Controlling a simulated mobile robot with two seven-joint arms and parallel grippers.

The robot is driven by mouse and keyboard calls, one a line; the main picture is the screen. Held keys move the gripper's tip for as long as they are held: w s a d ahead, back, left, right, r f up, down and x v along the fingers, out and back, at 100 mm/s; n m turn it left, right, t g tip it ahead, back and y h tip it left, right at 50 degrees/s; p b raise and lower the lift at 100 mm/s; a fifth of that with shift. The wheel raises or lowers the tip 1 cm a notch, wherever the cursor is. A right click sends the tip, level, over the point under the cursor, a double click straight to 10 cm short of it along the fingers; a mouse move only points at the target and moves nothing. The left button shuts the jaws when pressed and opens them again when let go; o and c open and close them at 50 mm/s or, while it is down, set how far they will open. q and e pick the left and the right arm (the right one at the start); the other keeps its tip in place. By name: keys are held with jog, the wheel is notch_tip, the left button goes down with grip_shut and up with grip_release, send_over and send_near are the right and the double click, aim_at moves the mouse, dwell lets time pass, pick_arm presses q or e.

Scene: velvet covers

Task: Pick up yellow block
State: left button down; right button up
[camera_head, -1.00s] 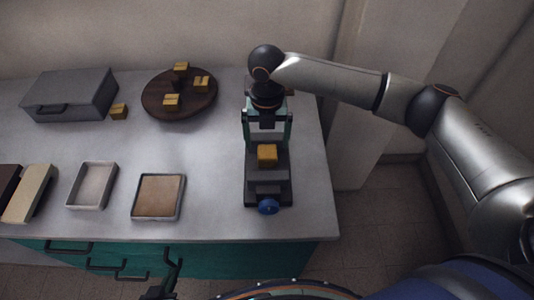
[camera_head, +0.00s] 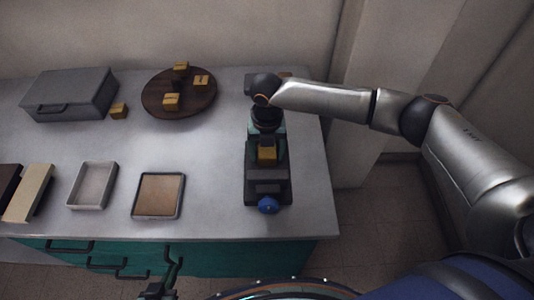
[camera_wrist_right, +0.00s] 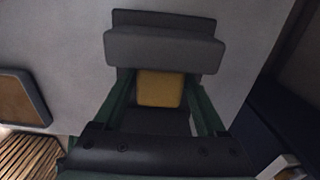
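A yellow block (camera_head: 267,154) sits in a dark grey vise-like holder (camera_head: 267,188) with a blue knob at the front right of the counter. Other yellow blocks lie on a round wooden board, and one (camera_head: 118,111) is beside the case.
The round dark board (camera_head: 152,103) and a grey case (camera_head: 68,94) stand at the back. A pale tray (camera_head: 92,185) and a brown-bottomed tray (camera_head: 158,195) lie in front. Counter is clear between the board and the holder. Drawer handles (camera_head: 105,266) stick out in front.

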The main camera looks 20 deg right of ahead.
jog(key=c, duration=1.1)
jog(key=shift+r, duration=0.1)
